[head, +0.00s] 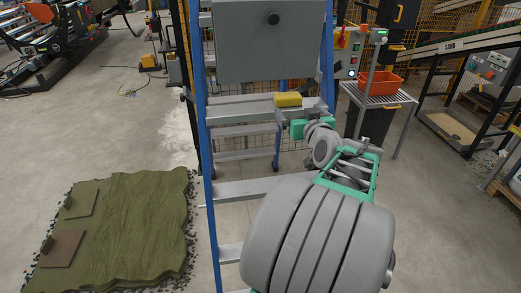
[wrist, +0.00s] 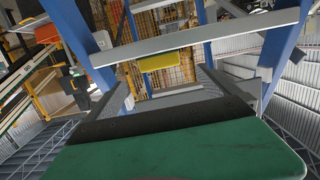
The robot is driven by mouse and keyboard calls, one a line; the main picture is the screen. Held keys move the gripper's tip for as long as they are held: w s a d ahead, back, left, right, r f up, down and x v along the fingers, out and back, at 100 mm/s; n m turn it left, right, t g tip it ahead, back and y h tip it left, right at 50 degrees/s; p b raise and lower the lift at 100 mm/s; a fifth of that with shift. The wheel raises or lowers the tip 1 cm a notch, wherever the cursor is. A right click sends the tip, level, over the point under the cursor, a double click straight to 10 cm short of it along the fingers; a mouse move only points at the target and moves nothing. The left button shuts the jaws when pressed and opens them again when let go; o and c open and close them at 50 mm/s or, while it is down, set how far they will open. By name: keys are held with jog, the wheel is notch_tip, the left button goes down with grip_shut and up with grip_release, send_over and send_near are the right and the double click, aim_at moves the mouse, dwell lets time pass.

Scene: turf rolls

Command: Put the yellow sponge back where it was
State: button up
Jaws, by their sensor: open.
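The yellow sponge (head: 288,99) appears to rest on a grey ledge (head: 240,108) of the blue-sided frame, below a large grey panel. In the wrist view the sponge (wrist: 165,62) shows just beyond the two dark fingertips, roughly centred between them. My gripper (head: 284,119) is at the ledge, just in front of and below the sponge in the head view. Its fingers (wrist: 165,85) are spread apart in the wrist view with nothing held between them. Whether a finger touches the sponge I cannot tell.
The blue upright (head: 203,150) and several grey crossbars stand close to my arm. An orange bin (head: 380,83) sits on a grey stand at right, beside a control box (head: 347,50). A green turf stack (head: 130,225) lies on the floor at left. Open floor lies beyond it.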

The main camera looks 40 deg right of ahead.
jog(key=w+a+f+n+g+y, duration=0.1)
jog(key=w+a+f+y, duration=0.15)
jog(key=a, duration=0.45)
jog(key=w+a+f+n+g+y, duration=0.1)
jog(key=a+f+n+g+y, duration=0.15)
jog(key=a, duration=0.55)
jog(key=w+a+f+y, duration=0.1)
jog(key=w+a+f, duration=0.15)
jog(key=a, duration=0.45)
jog(key=s+a+f+n+g+y, duration=0.1)
jog(key=s+a+f+g, duration=0.2)
jog(key=s+a, duration=0.4)
jog(key=s+a+f+n+g, duration=0.1)
jog(key=s+a+f+g, duration=0.3)
jog(key=s+a, duration=0.4)
jog(key=a, duration=0.3)
jog(key=shift+f+y, duration=0.3)
jog(key=shift+y, duration=0.1)
jog(key=shift+n, duration=0.25)
